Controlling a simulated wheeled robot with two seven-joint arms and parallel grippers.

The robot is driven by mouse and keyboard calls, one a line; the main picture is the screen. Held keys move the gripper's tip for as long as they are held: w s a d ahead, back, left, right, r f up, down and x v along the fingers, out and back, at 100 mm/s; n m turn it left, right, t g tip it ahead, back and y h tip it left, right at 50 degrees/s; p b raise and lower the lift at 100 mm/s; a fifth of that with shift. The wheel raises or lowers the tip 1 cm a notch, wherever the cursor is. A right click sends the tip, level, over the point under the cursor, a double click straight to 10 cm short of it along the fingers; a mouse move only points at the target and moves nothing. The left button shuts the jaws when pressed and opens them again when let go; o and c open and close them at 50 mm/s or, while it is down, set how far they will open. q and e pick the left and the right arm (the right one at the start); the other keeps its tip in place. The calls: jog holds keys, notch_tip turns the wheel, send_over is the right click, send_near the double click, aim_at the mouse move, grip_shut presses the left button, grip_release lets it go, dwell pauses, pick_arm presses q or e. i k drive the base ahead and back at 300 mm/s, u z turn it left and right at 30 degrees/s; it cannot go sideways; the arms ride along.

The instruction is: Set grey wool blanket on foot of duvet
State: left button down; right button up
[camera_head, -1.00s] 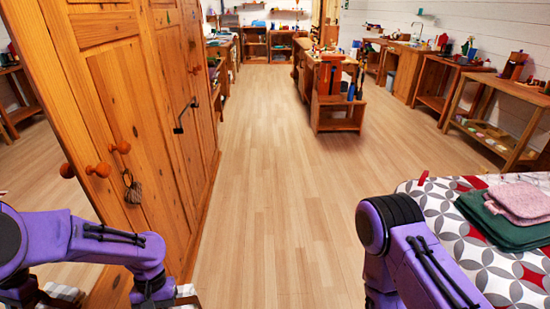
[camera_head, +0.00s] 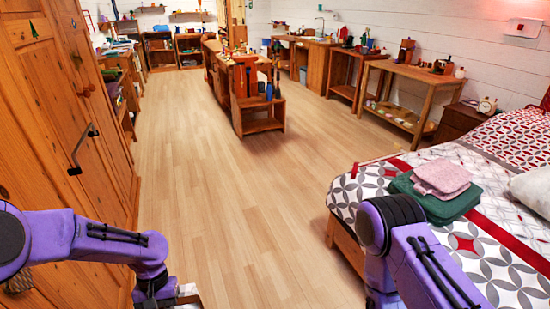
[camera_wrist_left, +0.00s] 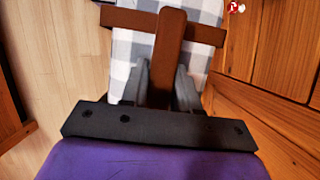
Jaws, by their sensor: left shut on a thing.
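A grey and white checked blanket (camera_wrist_left: 130,48) with brown straps (camera_wrist_left: 168,45) hangs in my left gripper (camera_wrist_left: 161,85). In the left wrist view the fingers are closed around the upright brown strap. In the head view only a pale sliver of the load (camera_head: 187,290) shows below my left wrist; the rest is hidden at the bottom edge. The patterned duvet (camera_head: 490,260) with red bands covers the bed at the right, apart from my left gripper. My right arm is in front of the bed's near left corner; its gripper is out of view.
A pink folded cloth (camera_head: 441,178) lies on a green folded cloth (camera_head: 465,205) on the duvet. A wooden wardrobe (camera_head: 60,110) stands close at the left. A wooden workbench (camera_head: 262,120) stands ahead. The floor (camera_head: 235,200) between wardrobe and bed is clear.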

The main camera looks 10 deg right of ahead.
aim_at(519, 268)
jog(key=z, duration=2.1)
